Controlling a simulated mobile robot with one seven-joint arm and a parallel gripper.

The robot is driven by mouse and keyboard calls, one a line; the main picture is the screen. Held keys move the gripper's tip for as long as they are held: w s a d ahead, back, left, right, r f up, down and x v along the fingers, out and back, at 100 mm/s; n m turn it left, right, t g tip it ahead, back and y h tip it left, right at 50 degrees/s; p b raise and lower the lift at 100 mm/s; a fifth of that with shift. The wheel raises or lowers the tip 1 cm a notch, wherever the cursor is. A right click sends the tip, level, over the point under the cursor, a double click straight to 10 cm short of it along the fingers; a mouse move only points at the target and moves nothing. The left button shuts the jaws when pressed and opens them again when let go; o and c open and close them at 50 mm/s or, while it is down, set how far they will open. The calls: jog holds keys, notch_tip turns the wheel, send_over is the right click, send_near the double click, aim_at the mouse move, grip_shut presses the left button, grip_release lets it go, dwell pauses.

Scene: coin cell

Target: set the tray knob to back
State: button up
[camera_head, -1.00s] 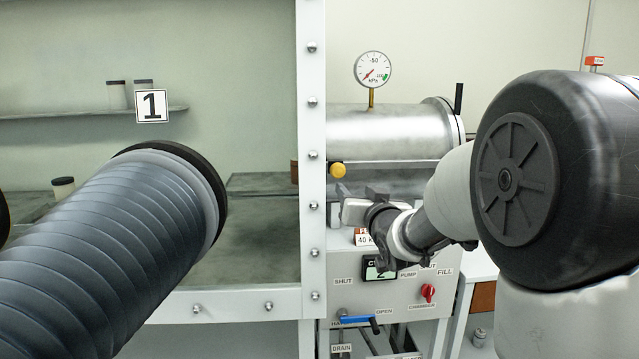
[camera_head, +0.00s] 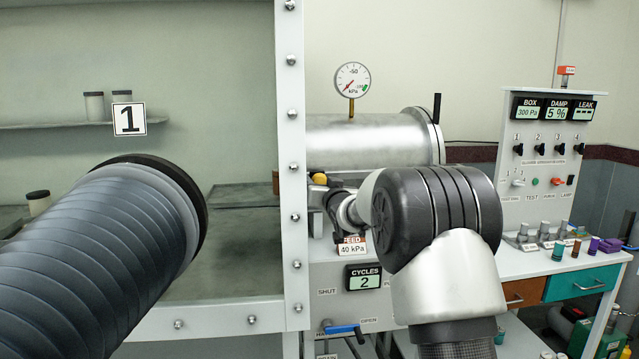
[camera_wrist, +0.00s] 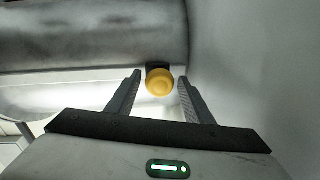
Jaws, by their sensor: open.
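The yellow ball knob (camera_wrist: 160,83) sits on a dark mount at the side of the metal cylinder. In the wrist view it lies between and just beyond the tips of my gripper (camera_wrist: 160,88), whose two fingers are apart, one on each side of it. No contact shows. In the head view the yellow knob (camera_head: 319,179) shows just right of the white bolted frame, with my gripper (camera_head: 318,190) close against it in the picture. My wrist and arm partly hide the front below the cylinder.
The metal cylinder (camera_head: 360,140) with a pressure gauge (camera_head: 352,79) stands behind my arm. Below are a FEED 40 kPa label (camera_head: 352,246), a cycles display (camera_head: 364,278) and a blue handle (camera_head: 341,329). A control box (camera_head: 545,165) and bench with small containers stand at the right.

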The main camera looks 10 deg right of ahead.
jog(key=shift+w, duration=0.6)
grip_shut()
jog(key=shift+d, duration=0.1)
